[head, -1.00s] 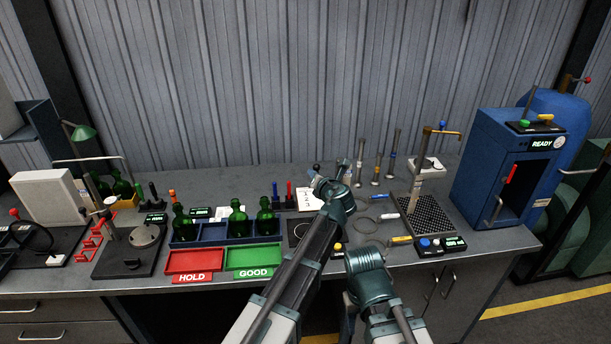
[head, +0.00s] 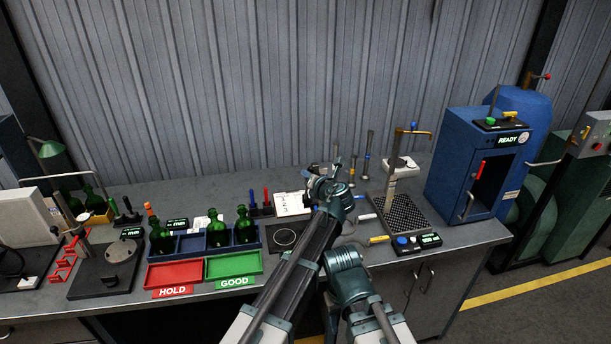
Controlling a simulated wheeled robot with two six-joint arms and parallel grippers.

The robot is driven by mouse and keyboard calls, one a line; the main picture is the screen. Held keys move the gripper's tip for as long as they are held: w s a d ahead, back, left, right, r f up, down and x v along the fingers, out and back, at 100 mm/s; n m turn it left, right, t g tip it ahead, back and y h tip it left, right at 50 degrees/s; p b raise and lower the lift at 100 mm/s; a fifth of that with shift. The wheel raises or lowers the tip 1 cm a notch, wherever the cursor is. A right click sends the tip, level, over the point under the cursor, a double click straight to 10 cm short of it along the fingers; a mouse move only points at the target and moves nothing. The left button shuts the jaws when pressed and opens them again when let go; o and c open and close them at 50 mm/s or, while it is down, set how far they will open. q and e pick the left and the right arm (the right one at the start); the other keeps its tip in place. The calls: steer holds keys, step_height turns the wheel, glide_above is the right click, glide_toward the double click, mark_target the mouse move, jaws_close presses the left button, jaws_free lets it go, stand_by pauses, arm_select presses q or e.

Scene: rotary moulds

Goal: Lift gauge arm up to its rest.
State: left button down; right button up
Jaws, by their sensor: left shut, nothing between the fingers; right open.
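Two stands with arms are in the head view, and I cannot tell for sure which one carries the gauge arm. At the left, a thin post (head: 85,238) rises beside a round metal plate (head: 118,251) on a dark base. My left gripper (head: 333,168) is over the middle back of the bench, shut and empty, apart from both stands. My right arm is folded low in front of the bench; its fingers are hidden.
Red HOLD (head: 175,274) and green GOOD (head: 234,265) trays lie along the front edge. Green bottles (head: 215,232) stand in a blue rack behind them. Upright metal rods (head: 367,155) stand behind my gripper. A blue READY cabinet (head: 459,150) closes off the right end.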

arm_select(q)
steer(key=shift+w+d, duration=0.1)
steer(key=shift+d, duration=0.2)
steer(key=shift+a, duration=0.1)
